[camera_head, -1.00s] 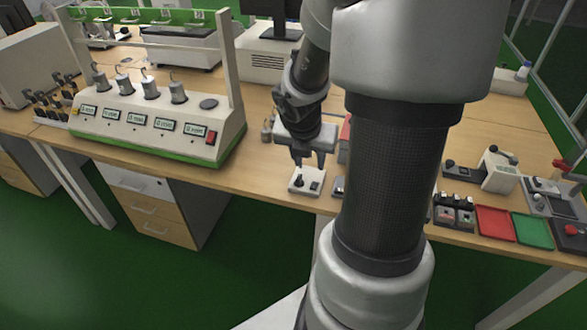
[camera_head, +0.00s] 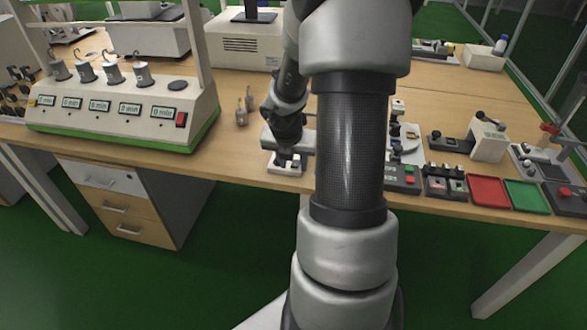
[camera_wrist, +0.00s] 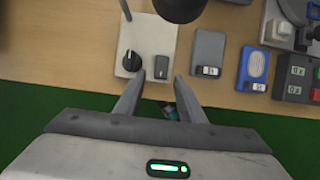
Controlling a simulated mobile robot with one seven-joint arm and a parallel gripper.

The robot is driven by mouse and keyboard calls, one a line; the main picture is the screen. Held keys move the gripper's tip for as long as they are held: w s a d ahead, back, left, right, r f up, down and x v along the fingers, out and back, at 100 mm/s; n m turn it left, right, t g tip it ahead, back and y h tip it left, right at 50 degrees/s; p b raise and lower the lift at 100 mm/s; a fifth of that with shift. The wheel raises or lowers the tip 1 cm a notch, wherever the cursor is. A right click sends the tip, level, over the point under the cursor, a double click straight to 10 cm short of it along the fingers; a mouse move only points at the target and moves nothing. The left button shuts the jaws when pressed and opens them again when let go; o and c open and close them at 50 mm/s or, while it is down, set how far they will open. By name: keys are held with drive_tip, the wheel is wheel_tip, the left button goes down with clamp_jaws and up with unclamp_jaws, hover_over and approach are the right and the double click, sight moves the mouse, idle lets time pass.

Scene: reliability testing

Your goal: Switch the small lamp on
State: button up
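A small white base plate (camera_head: 285,171) sits at the front edge of the wooden table. In the wrist view the plate (camera_wrist: 146,36) carries a black round knob (camera_wrist: 131,61) on the left and a dark rocker switch (camera_wrist: 162,67) on the right. I cannot tell for sure whether this is the small lamp; no lit bulb shows. My gripper (camera_wrist: 160,77) is open and empty, its fingertips on either side of the rocker switch's near end as seen from above. In the head view my gripper (camera_head: 288,158) is low over the plate; contact cannot be told.
Right of the plate lie a grey switch box (camera_wrist: 208,50), a blue one (camera_wrist: 253,69) and a box with red and green buttons (camera_wrist: 299,80). A dark round shape (camera_wrist: 180,7) hangs at the wrist view's top. A weight-sensor rig (camera_head: 115,115) stands left.

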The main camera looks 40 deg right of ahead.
drive_tip(key=shift+w+f, duration=0.1)
drive_tip(key=shift+f, duration=0.15)
